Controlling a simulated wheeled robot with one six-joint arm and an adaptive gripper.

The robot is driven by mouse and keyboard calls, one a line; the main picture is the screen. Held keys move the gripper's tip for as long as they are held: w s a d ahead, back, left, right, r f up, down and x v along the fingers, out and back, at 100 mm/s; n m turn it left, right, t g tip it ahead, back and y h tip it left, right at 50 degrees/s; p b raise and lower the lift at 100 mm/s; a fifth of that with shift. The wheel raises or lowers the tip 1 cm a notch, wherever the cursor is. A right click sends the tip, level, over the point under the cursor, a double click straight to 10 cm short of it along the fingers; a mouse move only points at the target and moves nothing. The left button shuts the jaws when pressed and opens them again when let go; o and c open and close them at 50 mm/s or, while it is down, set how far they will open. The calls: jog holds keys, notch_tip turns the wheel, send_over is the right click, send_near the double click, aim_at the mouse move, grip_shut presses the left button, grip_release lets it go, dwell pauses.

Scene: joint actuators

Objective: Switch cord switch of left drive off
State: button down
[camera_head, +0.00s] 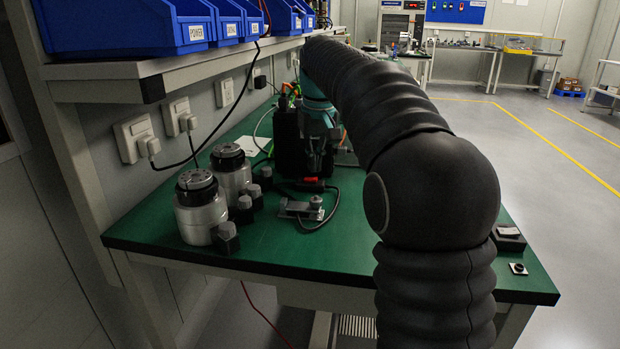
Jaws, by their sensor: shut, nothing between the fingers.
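A small black cord switch with a red part (311,183) lies on the green bench, on a dark cable that loops to the right and forward. My gripper (316,168) points down just above it, with its fingers shut and empty. Whether the fingertips touch the switch cannot be told. Two silver cylindrical drives with black tops stand at the left of the bench, a front one (201,211) and a rear one (232,173). The rocker's position is too small to tell.
A black box (289,145) stands beside my gripper. A small metal bracket part (303,208) lies in front of the switch, and dark blocks (241,210) sit by the drives. Wall sockets (135,138) and a shelf with blue bins (125,25) border the left. The bench's front middle is clear.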

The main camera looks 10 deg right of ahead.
aim_at(314, 178)
jog(key=shift+f+b, duration=0.65)
jog(key=shift+f, duration=0.4)
dwell(0.9)
jog(key=shift+r+p, duration=2.1)
jog(key=shift+r, duration=1.45)
